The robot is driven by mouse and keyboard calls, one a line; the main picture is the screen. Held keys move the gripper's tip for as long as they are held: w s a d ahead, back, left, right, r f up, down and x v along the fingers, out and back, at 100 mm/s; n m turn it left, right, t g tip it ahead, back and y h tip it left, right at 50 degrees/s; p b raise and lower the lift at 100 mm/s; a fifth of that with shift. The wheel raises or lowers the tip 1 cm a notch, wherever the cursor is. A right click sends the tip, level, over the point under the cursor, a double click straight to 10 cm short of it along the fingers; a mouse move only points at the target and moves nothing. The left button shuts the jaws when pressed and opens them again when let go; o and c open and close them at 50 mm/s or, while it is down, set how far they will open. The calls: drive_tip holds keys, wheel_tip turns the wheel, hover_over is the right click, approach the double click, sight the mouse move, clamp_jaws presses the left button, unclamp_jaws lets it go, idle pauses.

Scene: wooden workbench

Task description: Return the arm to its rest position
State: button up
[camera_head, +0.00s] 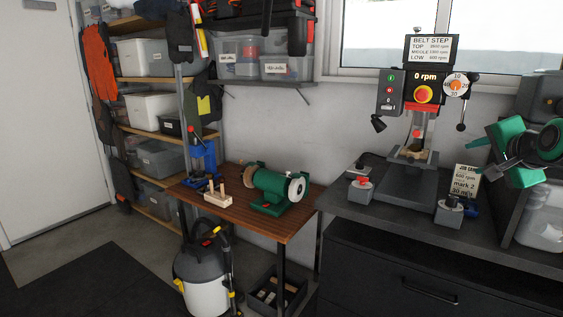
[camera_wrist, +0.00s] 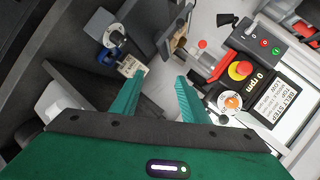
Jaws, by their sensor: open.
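My gripper (camera_head: 487,160) is at the right of the head view, raised above the grey bench. Its green fingers point left towards the drill press (camera_head: 422,95). In the wrist view my gripper (camera_wrist: 162,82) shows its two green fingers spread apart with nothing between them. The drill press control panel, with a red button and a 0 rpm display, shows past the right finger in the wrist view (camera_wrist: 255,80). The job card (camera_head: 466,179) stands on the bench below my gripper and also shows near the left fingertip in the wrist view (camera_wrist: 131,66).
A green bench grinder (camera_head: 272,190) is on the wooden table at left. A clear bin (camera_head: 541,232) stands at far right, below my arm.

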drive_tip(key=s+a+f+n+g+y, duration=0.1)
drive_tip(key=s+f+n+g, duration=0.25)
drive_tip(key=s+f, duration=0.45)
drive_tip(key=s+a+f+n+g, duration=0.2)
drive_tip(key=s+f+g, duration=0.2)
drive_tip(key=s+f, duration=0.4)
drive_tip(key=s+a+f+n+g+y, duration=0.1)
drive_tip(key=s+a+f+n+g, duration=0.1)
drive_tip(key=s, duration=0.5)
drive_tip(key=s+a+f+n+g+y, duration=0.1)
drive_tip(key=s+a+f+n+g, duration=0.1)
drive_tip(key=s, duration=0.5)
wheel_tip(320, 180, down, 2)
drive_tip(key=shift+s+a+f+g, duration=0.15)
drive_tip(key=shift+s+g, duration=0.1)
drive_tip(key=shift+g, duration=0.4)
